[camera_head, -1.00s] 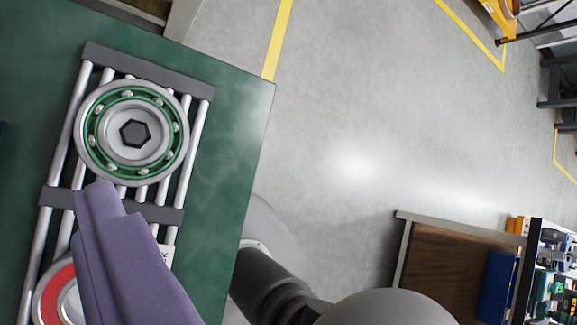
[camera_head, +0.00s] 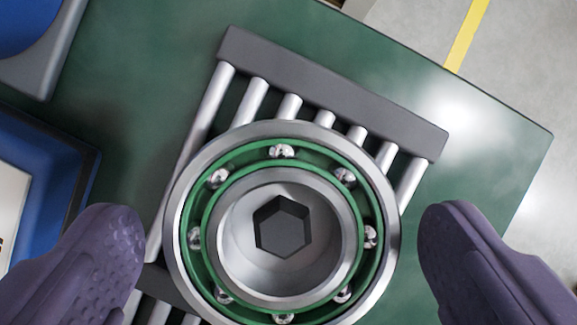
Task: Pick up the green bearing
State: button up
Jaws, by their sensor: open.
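The green bearing (camera_head: 207,171) is a steel ring with a green cage, several shiny balls and a dark hexagonal centre. It lies flat on a rack of metal rods (camera_head: 335,83) with dark grey crossbars. My gripper (camera_head: 282,228) is open, with one purple finger to the left of the bearing and the other to its right. Both fingers look apart from the bearing, with a gap on each side. Their height relative to it is hard to tell. The bearing's lowest edge is cut off by the picture.
The rack stands on a green tabletop (camera_head: 490,130), whose edge runs down the right side. A blue tray (camera_head: 50,165) with something pale inside is at the left, and a grey-and-blue object (camera_head: 35,50) is at the upper left.

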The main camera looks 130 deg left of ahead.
jog(key=shift+r, duration=0.1)
jog(key=c, duration=1.3)
jog(key=shift+r, duration=0.1)
jog(key=shift+r+p, duration=0.55)
jog(key=shift+r, duration=0.05)
notch_tip(320, 180, up, 2)
jog(key=shift+r+p, duration=0.15)
jog(key=shift+p, duration=0.6)
jog(key=s+a+r+p, duration=0.1)
jog(key=s+a+p, duration=1)
jog(key=p, duration=0.7)
jog(key=shift+a+r+p, duration=0.15)
jog(key=shift+a+p, duration=0.1)
jog(key=shift+p, duration=0.15)
